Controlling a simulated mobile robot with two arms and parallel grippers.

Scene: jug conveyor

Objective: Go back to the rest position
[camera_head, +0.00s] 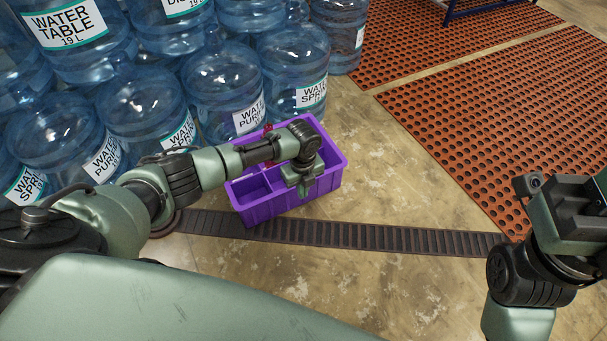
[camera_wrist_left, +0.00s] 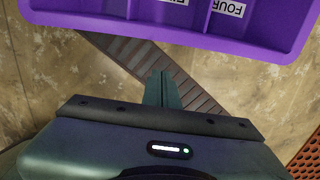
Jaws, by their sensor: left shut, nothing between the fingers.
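My left gripper (camera_head: 303,190) hangs over the front right part of a purple crate (camera_head: 262,211) in the head view, with my forearm reaching across the crate from the left. In the left wrist view its two fingers (camera_wrist_left: 162,90) are pressed together and empty. There they lie over the dark slatted strip and floor, apart from the crate wall (camera_wrist_left: 180,38). My right arm shows at the right edge of the head view, bent up. Its fingers are not visible.
Large blue water jugs (camera_head: 221,85) stand packed at the upper left, close behind the crate. A dark slatted strip (camera_head: 390,238) runs across the floor in front of it. Red perforated mats (camera_head: 500,110) lie at the right. Bare floor (camera_head: 385,165) lies between crate and mats.

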